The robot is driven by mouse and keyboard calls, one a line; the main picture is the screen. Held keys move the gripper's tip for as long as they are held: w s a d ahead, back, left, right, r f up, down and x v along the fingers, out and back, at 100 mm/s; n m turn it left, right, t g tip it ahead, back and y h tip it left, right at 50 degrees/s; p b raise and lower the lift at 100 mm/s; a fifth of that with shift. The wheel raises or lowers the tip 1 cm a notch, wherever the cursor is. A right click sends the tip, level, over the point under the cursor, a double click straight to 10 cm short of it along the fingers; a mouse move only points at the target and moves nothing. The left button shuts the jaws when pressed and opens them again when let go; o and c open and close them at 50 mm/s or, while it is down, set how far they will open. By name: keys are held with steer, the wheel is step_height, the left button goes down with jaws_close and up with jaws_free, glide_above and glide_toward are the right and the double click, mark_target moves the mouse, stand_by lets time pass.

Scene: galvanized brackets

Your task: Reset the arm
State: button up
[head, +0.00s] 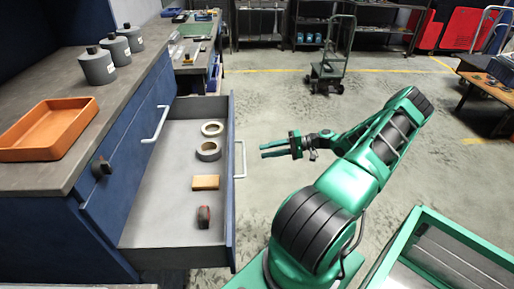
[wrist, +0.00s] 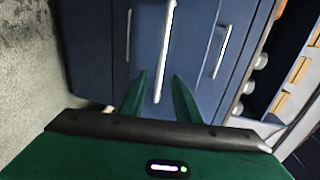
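My green arm reaches out over the floor to the right of the open drawer in the head view. My gripper (head: 270,150) is beside the drawer front, past its far part, with its fingers pointing left. In the wrist view the two green fingers (wrist: 157,97) stand apart with a gap between them, and no object is held. The white drawer handle (wrist: 166,50) shows ahead of and between the fingers; I cannot tell exactly how far away it is. The same handle shows on the drawer front in the head view (head: 241,160), apart from the gripper.
The open drawer (head: 150,232) holds two tape rolls (head: 209,150), a tan block (head: 205,182) and a small dark red item (head: 203,216). An orange tray (head: 45,130) and grey bottles (head: 97,68) stand on the counter. A green cart (head: 332,60) stands farther back. Open floor lies beyond my arm.

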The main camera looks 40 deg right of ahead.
steer(key=s+a+r+n+g+h, duration=0.3)
steer(key=s+a+r+g+h, duration=0.35)
steer(key=a+r+g, duration=0.55)
steer(key=s+a+r+t+h, duration=0.1)
steer(key=s+a+r, duration=0.3)
steer(key=s+r, duration=0.4)
steer(key=s+a+r+m+t+h, duration=0.1)
steer(key=s+a+r+h, duration=0.3)
steer(key=s+r, duration=0.4)
steer(key=shift+s+a, duration=0.55)
steer(key=shift+s, duration=0.75)
